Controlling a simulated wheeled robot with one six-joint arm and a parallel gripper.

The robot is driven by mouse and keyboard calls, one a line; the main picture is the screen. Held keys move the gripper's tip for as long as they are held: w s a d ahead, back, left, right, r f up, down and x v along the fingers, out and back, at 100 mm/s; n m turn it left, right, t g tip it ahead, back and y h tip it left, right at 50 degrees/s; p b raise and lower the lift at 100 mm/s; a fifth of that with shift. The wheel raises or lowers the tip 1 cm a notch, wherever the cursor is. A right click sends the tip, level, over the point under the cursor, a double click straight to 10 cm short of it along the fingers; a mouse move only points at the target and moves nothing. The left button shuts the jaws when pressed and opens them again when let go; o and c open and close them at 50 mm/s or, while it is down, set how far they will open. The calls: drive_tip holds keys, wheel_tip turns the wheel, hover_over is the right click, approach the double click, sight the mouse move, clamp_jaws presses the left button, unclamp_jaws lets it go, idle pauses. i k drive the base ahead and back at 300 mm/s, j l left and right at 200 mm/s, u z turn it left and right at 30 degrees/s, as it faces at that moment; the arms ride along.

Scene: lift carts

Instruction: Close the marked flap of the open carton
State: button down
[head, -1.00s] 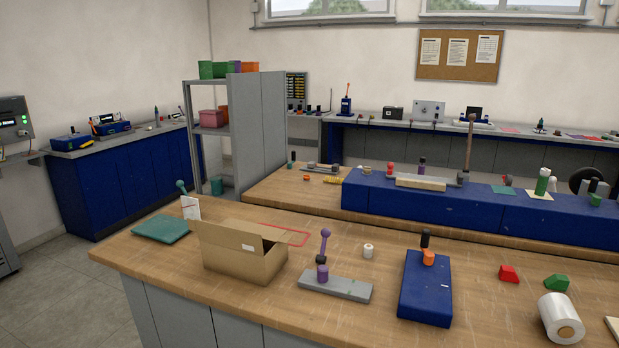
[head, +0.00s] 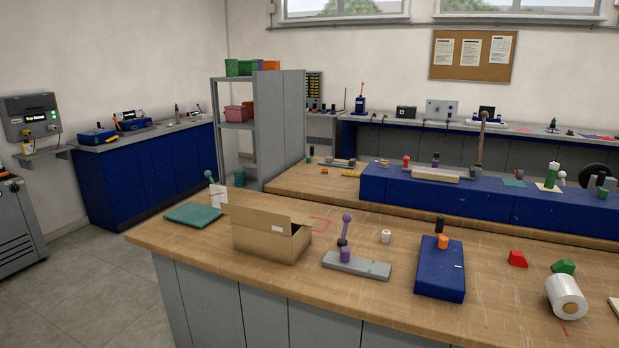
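The open carton (head: 271,239) is a brown cardboard box on the wooden workbench (head: 200,252), left of the middle of the head view. The flap at the carton's right end also looks raised. A dark opening shows between the flaps, and the inside is mostly hidden. My gripper and arm are not in view.
Floor is clear at the left.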

sight(270, 222)
drive_tip(key=i+j+u, duration=0.2)
drive_tip(key=i+j, duration=0.5)
drive_tip(key=i+j+u, duration=0.25)
drive_tip(key=i+j, duration=0.4)
drive_tip(key=i, duration=0.15)
